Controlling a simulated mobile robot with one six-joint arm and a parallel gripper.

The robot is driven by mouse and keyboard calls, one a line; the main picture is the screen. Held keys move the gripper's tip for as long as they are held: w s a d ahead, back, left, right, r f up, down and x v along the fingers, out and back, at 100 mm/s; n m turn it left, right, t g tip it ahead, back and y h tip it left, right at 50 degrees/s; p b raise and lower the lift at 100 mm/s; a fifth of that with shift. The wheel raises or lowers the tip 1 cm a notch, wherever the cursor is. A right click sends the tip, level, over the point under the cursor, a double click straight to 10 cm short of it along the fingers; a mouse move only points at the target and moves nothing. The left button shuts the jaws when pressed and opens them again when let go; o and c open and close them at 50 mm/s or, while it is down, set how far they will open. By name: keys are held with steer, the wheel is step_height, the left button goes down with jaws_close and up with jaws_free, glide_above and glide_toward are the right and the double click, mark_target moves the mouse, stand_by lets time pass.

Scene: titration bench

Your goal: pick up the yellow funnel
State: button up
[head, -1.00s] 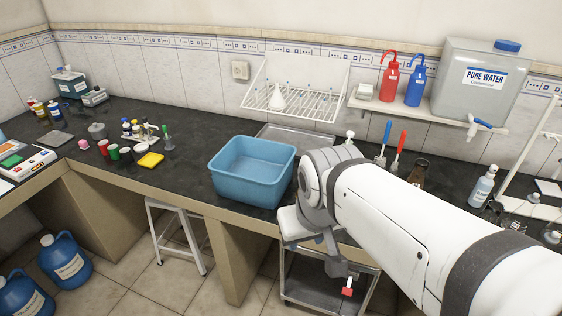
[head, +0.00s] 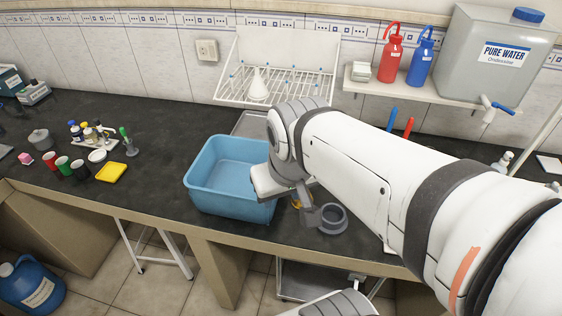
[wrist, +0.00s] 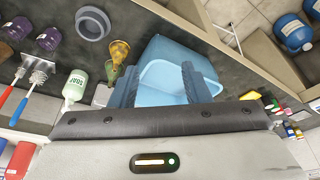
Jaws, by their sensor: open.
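A yellow funnel-like thing (wrist: 118,52) lies on the dark bench beside the blue basin in the wrist view, left of my gripper's left finger. Only a small yellow patch of it (head: 296,204) shows in the head view, mostly hidden behind my gripper. My gripper (wrist: 158,70) is open, its two dark fingers apart with the blue basin seen between and beyond them. Nothing is held between the fingers. In the head view my gripper's fingertips cannot be made out clearly.
The blue basin (head: 228,205) stands just left of my gripper. A grey ring-shaped piece (head: 333,219) sits near the bench's front edge. A white-and-green bottle (wrist: 75,86) and a green-tipped item (wrist: 110,72) are close to the funnel. A yellow square (head: 111,172) lies farther left.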

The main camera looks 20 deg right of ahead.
steer(key=o, duration=0.3)
steer(key=w+d+f+b, duration=0.1)
steer(key=w+d+f, duration=0.1)
steer(key=w, duration=0.2)
steer(key=w+d+f+m+g, duration=0.1)
steer(key=w+d+f, duration=0.1)
steer(key=w+d, duration=0.1)
steer(key=w+d+f+g+b, duration=0.1)
steer(key=w+d+f, duration=0.1)
steer(key=w, duration=0.3)
steer(key=shift+w+d+f+b, duration=0.2)
steer(key=shift+f+b, duration=0.1)
steer(key=shift+f, duration=0.2)
steer(key=shift+m+g, duration=0.7)
steer(key=w+d+f, duration=0.2)
steer(key=f, duration=0.1)
steer(key=w+d+f+b, duration=0.1)
steer(key=w+d+f, duration=0.1)
steer(key=d+f, duration=0.1)
steer(key=w+d+f, duration=0.2)
steer(key=w+f, duration=0.1)
steer(key=f, duration=0.1)
steer(key=shift+w+d, duration=0.1)
steer(key=shift+d, duration=0.05)
steer(key=shift+w+d+f+p, duration=0.1)
steer(key=shift+f+p, duration=0.2)
steer(key=shift+f, duration=1.7)
steer(key=shift+w+f+p, duration=0.1)
steer(key=shift+f+p, duration=0.15)
steer(key=shift+f, duration=1.7)
